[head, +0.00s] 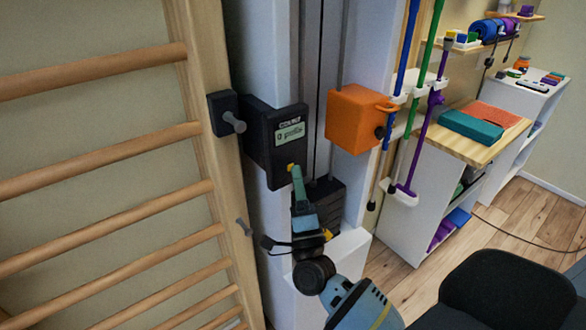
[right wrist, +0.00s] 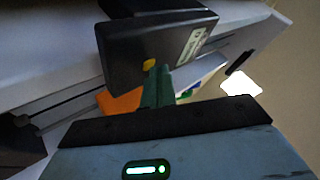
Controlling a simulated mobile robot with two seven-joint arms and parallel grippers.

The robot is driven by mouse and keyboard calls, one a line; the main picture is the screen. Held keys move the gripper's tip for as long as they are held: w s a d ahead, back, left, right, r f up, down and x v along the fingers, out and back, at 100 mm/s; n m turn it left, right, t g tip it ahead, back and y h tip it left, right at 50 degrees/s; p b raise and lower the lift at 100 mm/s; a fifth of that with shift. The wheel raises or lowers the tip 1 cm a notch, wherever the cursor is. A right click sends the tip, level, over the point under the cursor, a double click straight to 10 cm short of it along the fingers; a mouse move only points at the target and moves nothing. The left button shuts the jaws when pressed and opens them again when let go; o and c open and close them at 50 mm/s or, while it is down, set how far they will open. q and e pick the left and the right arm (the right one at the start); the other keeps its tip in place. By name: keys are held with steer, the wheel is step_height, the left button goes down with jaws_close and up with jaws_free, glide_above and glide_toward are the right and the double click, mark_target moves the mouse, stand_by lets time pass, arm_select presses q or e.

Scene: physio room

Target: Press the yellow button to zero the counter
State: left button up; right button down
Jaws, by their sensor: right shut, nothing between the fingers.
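The counter (head: 262,150) is a dark box on the white column of the pulley machine. Its small pale green display (head: 290,134) seems to read "0 pulls". The yellow button (head: 291,167) is low on the counter's face. My right gripper (head: 296,172) is shut and empty, its fingertips right at the button in the head view. In the right wrist view the button (right wrist: 150,64) shows beside the green-tinted fingertips (right wrist: 158,75), on the dark counter (right wrist: 150,45). I cannot tell whether they touch. My left gripper is not in view.
Wooden wall bars (head: 100,155) stand close on the left, with a grey-tipped dark peg (head: 234,122) beside the counter. An orange box (head: 355,118) is right of the counter. Coloured poles hang beyond it. A dark seat (head: 510,290) is at the lower right.

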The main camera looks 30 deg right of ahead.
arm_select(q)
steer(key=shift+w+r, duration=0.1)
arm_select(e)
steer(key=shift+s+y, duration=0.15)
steer(key=shift+y, duration=0.15)
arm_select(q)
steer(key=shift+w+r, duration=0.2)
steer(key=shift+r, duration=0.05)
arm_select(e)
steer(key=shift+s, duration=0.75)
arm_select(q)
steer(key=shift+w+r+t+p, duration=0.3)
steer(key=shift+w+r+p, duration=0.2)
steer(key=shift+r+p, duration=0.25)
arm_select(e)
steer(key=s, duration=0.5)
steer(key=shift+d, duration=0.25)
